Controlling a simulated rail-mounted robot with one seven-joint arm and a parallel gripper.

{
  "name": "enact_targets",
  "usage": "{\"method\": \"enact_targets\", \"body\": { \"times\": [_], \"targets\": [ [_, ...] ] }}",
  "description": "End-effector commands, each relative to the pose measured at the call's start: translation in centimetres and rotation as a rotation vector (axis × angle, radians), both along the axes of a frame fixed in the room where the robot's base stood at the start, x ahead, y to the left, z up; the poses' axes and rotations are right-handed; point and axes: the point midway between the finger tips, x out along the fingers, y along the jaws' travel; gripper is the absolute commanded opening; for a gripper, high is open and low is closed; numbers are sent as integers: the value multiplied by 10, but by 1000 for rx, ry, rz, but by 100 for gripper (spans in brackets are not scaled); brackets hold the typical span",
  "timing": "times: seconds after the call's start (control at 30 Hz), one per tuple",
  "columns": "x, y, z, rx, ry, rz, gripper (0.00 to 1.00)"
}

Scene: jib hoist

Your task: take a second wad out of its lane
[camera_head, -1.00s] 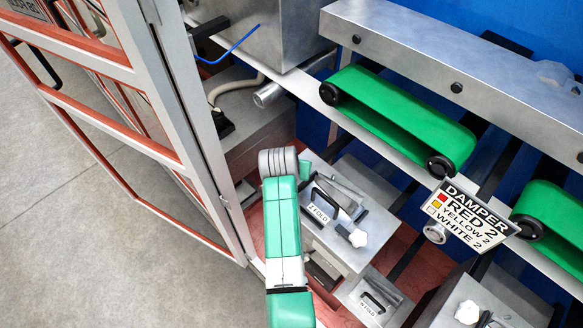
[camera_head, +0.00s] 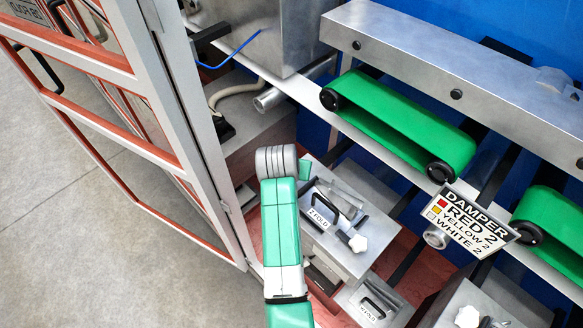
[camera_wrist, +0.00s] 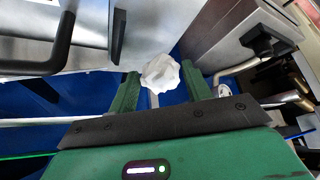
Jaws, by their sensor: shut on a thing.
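A crumpled white wad (camera_wrist: 160,73) sits between the green fingertips of my gripper (camera_wrist: 161,84) in the wrist view. The gripper is shut on it. In the head view my arm hides the gripper and the held wad. A metal dispenser box (camera_head: 337,254) labelled Z FOLD has a black handle (camera_head: 324,206) on top. Another white lump (camera_head: 358,243) shows at its right edge. A further white lump (camera_head: 467,317) lies on the metal box at the bottom right. A sign (camera_head: 468,219) reads DAMPER, RED 2, YELLOW 2, WHITE 2.
Green belts (camera_head: 400,125) run along a metal rail on the right. A red-framed metal door (camera_head: 130,140) stands on the left. A lower box (camera_head: 370,300) with a handle is beside the Z FOLD box. A black handle (camera_wrist: 62,45) is close left in the wrist view.

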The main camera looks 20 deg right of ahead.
Motion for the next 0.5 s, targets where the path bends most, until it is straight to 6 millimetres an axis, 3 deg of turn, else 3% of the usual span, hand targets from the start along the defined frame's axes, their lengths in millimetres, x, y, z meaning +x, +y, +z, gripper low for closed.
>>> {"method": "enact_targets", "body": {
  "times": [0.3, 0.5],
  "targets": [
    [-76, 46, 7, -1, 2, 3, 28],
    [-112, 67, 11, 0, 1, 2, 28]
  ]
}}
